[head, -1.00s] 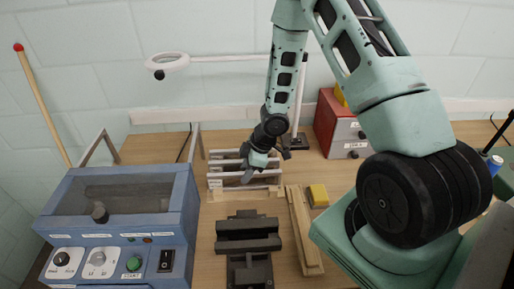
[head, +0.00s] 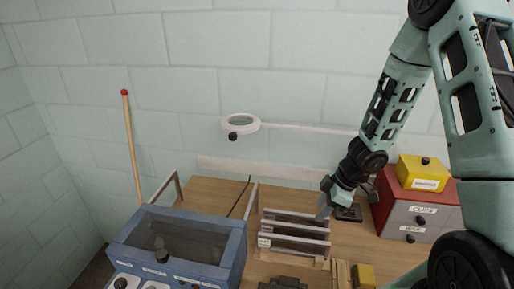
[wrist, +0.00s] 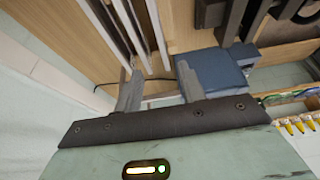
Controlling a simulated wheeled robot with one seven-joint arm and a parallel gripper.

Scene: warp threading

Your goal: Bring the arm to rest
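My gripper (head: 325,208) hangs at the right end of the white slatted rack (head: 292,242) on the bench, seemingly above its back right corner. In the wrist view its two grey fingers (wrist: 158,84) stand apart with nothing held between them. Pale rack slats (wrist: 128,28) show beyond the fingers at upper left. My arm (head: 385,115) reaches down from the upper right of the head view. Any contact between the fingertips and the rack cannot be told.
A blue machine (head: 185,235) with knobs stands left of the rack. A red-and-grey drawer box (head: 410,215) with a yellow box (head: 424,172) on top stands at right. A ring lamp (head: 240,124) extends over the back. A red-tipped stick (head: 131,145) leans on the wall.

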